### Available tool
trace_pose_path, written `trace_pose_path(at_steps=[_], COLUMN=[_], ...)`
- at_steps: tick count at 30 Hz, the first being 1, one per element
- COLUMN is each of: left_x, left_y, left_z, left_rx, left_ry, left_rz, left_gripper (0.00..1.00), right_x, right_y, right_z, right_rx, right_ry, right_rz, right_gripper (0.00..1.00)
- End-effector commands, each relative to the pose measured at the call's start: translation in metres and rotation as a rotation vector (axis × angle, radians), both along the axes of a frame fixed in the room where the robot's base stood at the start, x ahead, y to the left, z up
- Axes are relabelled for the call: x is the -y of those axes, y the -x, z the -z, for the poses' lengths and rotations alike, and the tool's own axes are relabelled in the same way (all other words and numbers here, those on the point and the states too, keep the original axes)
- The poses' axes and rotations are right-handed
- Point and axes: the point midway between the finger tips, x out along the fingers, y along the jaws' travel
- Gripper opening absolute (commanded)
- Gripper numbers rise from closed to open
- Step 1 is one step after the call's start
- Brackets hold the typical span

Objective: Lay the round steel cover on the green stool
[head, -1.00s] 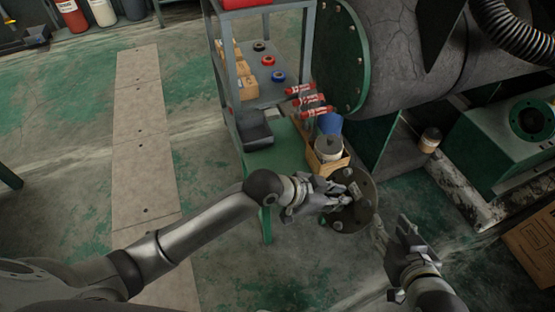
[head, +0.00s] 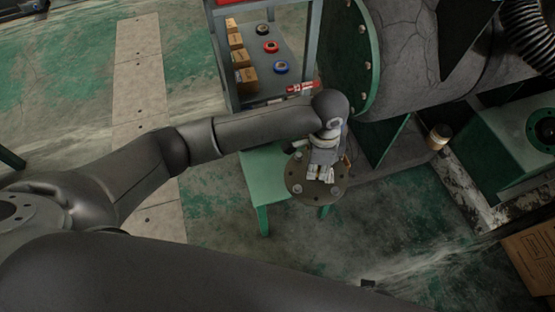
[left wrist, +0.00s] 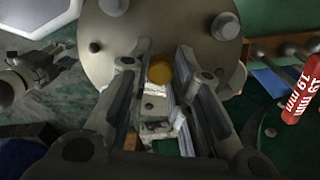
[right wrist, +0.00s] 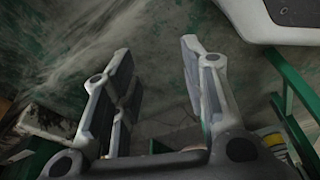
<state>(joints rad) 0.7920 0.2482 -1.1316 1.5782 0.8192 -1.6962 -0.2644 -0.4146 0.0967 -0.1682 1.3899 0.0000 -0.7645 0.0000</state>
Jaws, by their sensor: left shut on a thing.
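The round steel cover (head: 296,184) is a dark disc with bolt heads near its rim. My left gripper (head: 320,174) is shut on it at its middle and holds it level or nearly so. In the left wrist view the cover (left wrist: 125,25) fills the top, beyond the fingers (left wrist: 158,85). The green stool (head: 262,178) stands left of and partly behind the cover. The cover overlaps its right side in the head view; I cannot tell whether they touch. My right gripper (right wrist: 148,65) is open and empty in its wrist view; it is hidden in the head view.
A grey shelf (head: 290,55) with small boxes (head: 245,77) and tape rolls stands behind the stool. A large tank with a green flange (head: 362,55) is at right. Open floor (head: 215,225) lies in front.

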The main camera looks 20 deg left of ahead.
Motion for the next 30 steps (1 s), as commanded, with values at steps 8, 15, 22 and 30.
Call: trace_pose_path(at_steps=[8, 15, 22, 30], left_x=[-0.019, -0.064, -0.101, -0.124], left_y=[-0.007, -0.027, -0.043, -0.054], left_z=[0.0, 0.022, 0.051, 0.081], left_rx=[-0.005, -0.004, -0.005, -0.003], left_ry=[-0.028, -0.029, -0.028, -0.024], left_rz=[0.0, -0.003, -0.001, 0.002], left_gripper=[0.0, 0.0, 0.0, 0.0], right_x=[0.002, -0.001, -0.003, -0.004], right_y=[0.01, -0.007, -0.024, -0.037], right_z=[0.01, -0.01, -0.037, -0.069], right_rx=[-0.023, -0.006, 0.011, 0.028], right_ry=[0.004, 0.002, 0.0, -0.002], right_rz=[0.0, 0.003, 0.007, 0.01], right_gripper=[0.4, 0.4, 0.4, 0.4])
